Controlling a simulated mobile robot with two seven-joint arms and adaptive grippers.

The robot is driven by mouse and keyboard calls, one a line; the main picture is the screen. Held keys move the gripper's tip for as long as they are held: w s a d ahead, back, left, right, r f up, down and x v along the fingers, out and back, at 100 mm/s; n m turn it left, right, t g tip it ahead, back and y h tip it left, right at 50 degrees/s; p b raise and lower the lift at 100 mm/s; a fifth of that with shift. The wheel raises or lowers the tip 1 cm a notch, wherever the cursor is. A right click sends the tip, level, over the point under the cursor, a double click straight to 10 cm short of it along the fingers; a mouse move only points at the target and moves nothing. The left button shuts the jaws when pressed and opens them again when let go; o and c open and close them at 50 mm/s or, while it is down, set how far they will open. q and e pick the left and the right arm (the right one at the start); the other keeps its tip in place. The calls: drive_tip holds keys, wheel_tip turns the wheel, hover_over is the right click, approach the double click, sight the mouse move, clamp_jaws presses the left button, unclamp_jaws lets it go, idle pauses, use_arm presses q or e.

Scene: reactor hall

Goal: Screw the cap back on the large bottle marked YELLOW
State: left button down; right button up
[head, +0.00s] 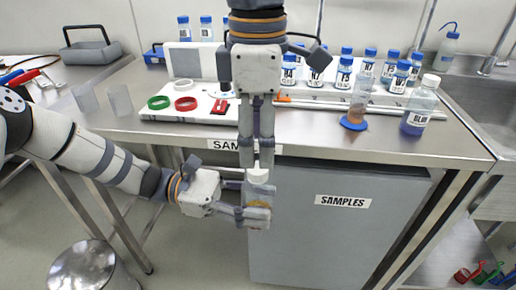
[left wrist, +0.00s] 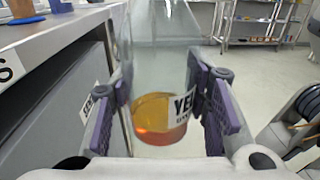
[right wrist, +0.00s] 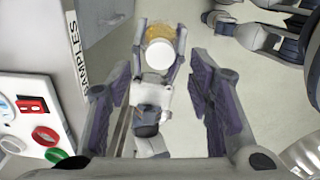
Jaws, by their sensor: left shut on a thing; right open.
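The large clear bottle (head: 259,187) is held upright in the air in front of the bench by my left gripper (head: 257,202), shut around its body. In the left wrist view the bottle (left wrist: 185,107) shows part of a "YEL" label and orange-yellow liquid between the fingers (left wrist: 165,112). A white cap (head: 258,176) is at the bottle's top; the right wrist view shows the cap (right wrist: 153,54) from above. Whether it is threaded on cannot be told. My right gripper (head: 257,160) points down just above the cap, open, with its fingers (right wrist: 158,95) apart and nothing between them.
The bench (head: 400,137) behind carries a BLUE bottle (head: 419,105), several small blue-capped bottles, an amber-bottomed tube on a blue base (head: 356,108), and a white board with red and green rings (head: 159,102). A grey cabinet (head: 340,230) stands below. A bin (head: 85,268) is at lower left.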

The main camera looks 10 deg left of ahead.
drive_tip(key=shift+c, duration=0.2)
drive_tip(key=n, duration=0.6)
drive_tip(key=shift+s+a+r, duration=0.1)
drive_tip(key=shift+r, duration=0.15)
drive_tip(key=n, duration=0.4)
drive_tip(key=shift+r, duration=0.15)
drive_tip(key=n, duration=0.3)
drive_tip(key=shift+r+n, duration=0.2)
drive_tip(key=shift+n, duration=0.2)
drive_tip(key=n, duration=0.4)
drive_tip(key=shift+a+r, duration=0.1)
drive_tip(key=shift+r, duration=0.1)
drive_tip(key=n, duration=0.7)
drive_tip(key=shift+r, duration=0.3)
drive_tip(key=n, duration=0.6)
drive_tip(key=shift+r, duration=0.35)
drive_tip(key=n, duration=0.4)
drive_tip(key=shift+d+r, duration=0.2)
